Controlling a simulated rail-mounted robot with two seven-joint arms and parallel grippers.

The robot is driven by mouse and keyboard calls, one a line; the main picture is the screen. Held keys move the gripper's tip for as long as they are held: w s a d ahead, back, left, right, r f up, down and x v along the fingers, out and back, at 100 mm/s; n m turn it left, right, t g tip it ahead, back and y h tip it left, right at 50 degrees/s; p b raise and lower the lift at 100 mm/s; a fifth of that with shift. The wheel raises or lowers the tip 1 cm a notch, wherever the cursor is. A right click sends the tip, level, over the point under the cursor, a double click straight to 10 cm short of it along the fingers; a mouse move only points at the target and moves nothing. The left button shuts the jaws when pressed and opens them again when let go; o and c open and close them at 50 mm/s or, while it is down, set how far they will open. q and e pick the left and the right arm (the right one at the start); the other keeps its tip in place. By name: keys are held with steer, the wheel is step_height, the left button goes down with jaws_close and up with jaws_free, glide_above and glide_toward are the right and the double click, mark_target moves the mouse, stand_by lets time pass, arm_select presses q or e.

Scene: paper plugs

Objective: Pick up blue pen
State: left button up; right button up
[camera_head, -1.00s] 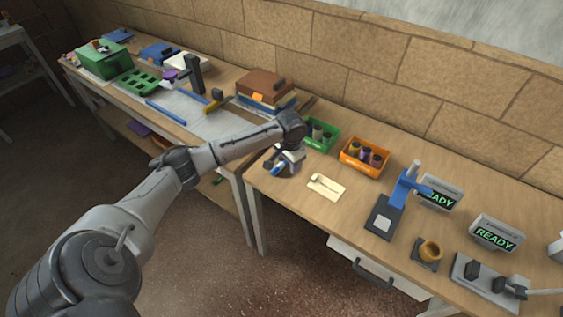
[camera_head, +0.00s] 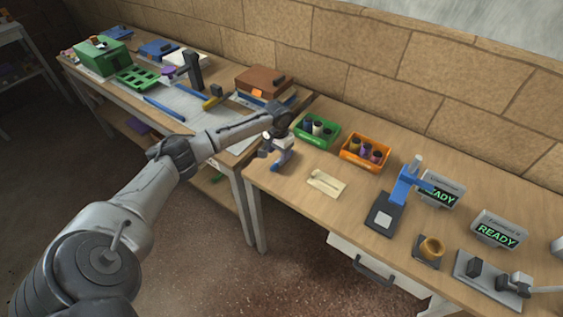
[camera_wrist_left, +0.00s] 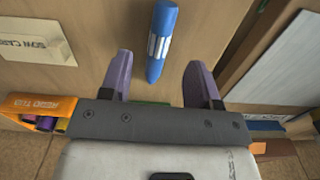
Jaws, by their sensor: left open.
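The blue pen (camera_wrist_left: 161,42), with a white label band, lies on the wooden table in the left wrist view. Its near end reaches in between the two purple fingers of my left gripper (camera_wrist_left: 157,62), with a gap on each side. In the head view the left gripper (camera_head: 272,153) is over the left end of the near table, and the blue pen (camera_head: 281,161) shows just beside and below it. The left gripper is open and empty. I cannot tell its exact height above the pen.
A green bin (camera_head: 317,130) and an orange bin (camera_head: 365,152) with coloured plugs stand behind the pen. A cream card (camera_head: 326,184) lies to the right, then a blue press (camera_head: 405,186) and READY displays (camera_head: 497,232). A brown box (camera_head: 264,82) stands behind the gripper.

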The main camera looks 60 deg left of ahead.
mark_target(279, 161)
arm_select(q)
step_height(279, 161, down, 4)
steer(key=shift+f+b, duration=0.2)
steer(key=shift+b, duration=0.6)
steer(key=shift+f, duration=0.45)
steer(key=c, duration=1)
steer(key=shift+r, duration=0.15)
